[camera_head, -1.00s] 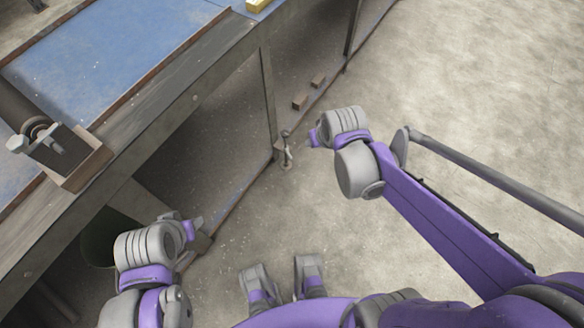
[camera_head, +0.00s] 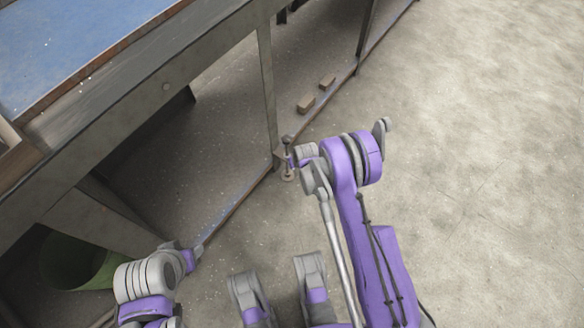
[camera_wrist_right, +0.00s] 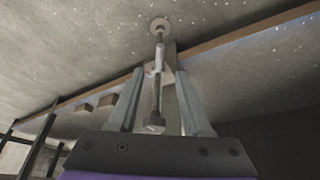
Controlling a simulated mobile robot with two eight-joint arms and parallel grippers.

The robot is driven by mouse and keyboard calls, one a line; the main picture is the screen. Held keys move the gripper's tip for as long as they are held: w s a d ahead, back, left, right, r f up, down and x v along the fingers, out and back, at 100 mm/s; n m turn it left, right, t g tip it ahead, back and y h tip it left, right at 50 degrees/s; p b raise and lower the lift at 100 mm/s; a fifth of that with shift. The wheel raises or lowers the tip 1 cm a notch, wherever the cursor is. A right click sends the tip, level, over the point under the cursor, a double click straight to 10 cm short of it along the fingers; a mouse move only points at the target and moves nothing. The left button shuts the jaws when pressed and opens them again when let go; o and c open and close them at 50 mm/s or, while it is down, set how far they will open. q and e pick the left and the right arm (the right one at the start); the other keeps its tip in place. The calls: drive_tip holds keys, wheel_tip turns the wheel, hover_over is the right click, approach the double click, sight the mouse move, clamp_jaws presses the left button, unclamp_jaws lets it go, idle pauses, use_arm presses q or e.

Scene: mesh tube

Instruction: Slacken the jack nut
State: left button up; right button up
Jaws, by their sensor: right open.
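The levelling jack (camera_head: 287,158) stands at the foot of the bench leg, its round foot on the floor. I cannot tell for sure which part is the nut. My right gripper (camera_wrist_right: 160,75) is open, its fingers on either side of the jack's rod in that view; contact is not visible. It also shows beside the jack in the head view (camera_head: 293,163). My left gripper (camera_head: 195,252) is low at the left, its jaws unclear.
The blue-topped bench (camera_head: 60,50) fills the upper left. A low rail (camera_head: 235,205) runs along its base past the leg (camera_head: 267,90). Two small wooden blocks (camera_head: 306,104) lie behind the jack. A green bin (camera_head: 75,262) is under the bench. Floor to the right is clear.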

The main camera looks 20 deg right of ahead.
drive_tip(key=b+x, duration=0.2)
drive_tip(key=x, duration=0.8)
drive_tip(key=shift+w+f+b, duration=0.1)
drive_tip(key=shift+f+b, duration=0.15)
drive_tip(key=shift+b, duration=0.05)
clamp_jaws()
idle(1.0)
